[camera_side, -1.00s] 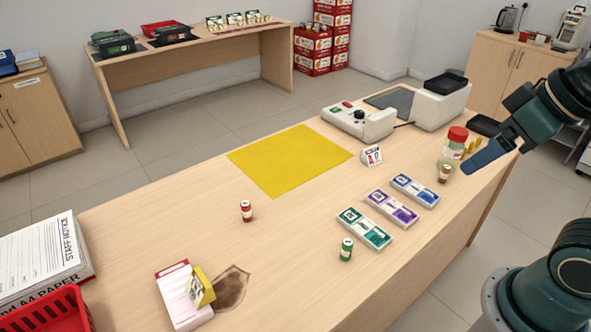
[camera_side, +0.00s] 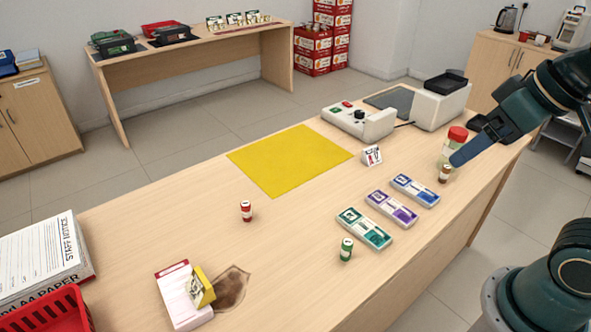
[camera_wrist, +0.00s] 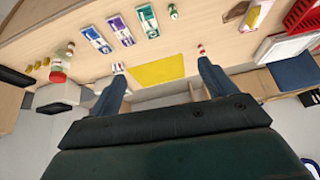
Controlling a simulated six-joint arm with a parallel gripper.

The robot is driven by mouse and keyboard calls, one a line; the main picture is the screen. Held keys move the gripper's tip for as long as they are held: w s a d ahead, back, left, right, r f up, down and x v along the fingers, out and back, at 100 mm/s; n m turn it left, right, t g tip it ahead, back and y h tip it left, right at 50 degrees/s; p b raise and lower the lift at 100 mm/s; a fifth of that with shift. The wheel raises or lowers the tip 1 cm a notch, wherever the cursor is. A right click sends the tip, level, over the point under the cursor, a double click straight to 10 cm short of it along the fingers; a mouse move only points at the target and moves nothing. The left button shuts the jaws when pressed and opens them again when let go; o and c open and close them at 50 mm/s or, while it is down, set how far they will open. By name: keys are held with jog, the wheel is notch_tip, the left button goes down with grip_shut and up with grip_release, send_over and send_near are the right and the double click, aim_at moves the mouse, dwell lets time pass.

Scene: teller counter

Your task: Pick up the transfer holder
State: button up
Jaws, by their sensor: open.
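Three flat white holders lie in a row on the counter's right part: a green one (camera_side: 363,229), a purple one (camera_side: 391,209) and a blue one (camera_side: 415,191). I cannot read which is the transfer holder. In the wrist view the green (camera_wrist: 148,20), purple (camera_wrist: 120,31) and blue (camera_wrist: 95,39) holders show at the top. My gripper (camera_side: 458,160) hangs in the air at the right, seemingly above the counter near the jar. In the wrist view its two fingers (camera_wrist: 161,66) are spread apart with nothing held.
A red-lidded jar (camera_side: 453,146) and a small brown roll (camera_side: 445,174) stand near my gripper. A green roll (camera_side: 346,250) stands beside the green holder. A small sign (camera_side: 371,156), a yellow mat (camera_side: 290,160) and a red roll (camera_side: 246,211) are further left.

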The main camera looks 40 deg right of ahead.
jog(key=w+a+r+m+g+y, duration=0.1)
jog(key=w+a+m, duration=0.35)
jog(key=w, duration=0.55)
jog(key=m+g+y, duration=0.3)
jog(key=m+g, duration=0.2)
jog(key=m, duration=0.8)
send_over(203, 277)
jog(key=d, duration=0.5)
notch_tip(203, 277, down, 21)
jog(key=shift+r, duration=0.15)
jog(key=shift+x, duration=4.25)
jog(key=shift+w, duration=0.1)
jog(key=shift+a+x, duration=0.2)
jog(key=shift+x, duration=2.4)
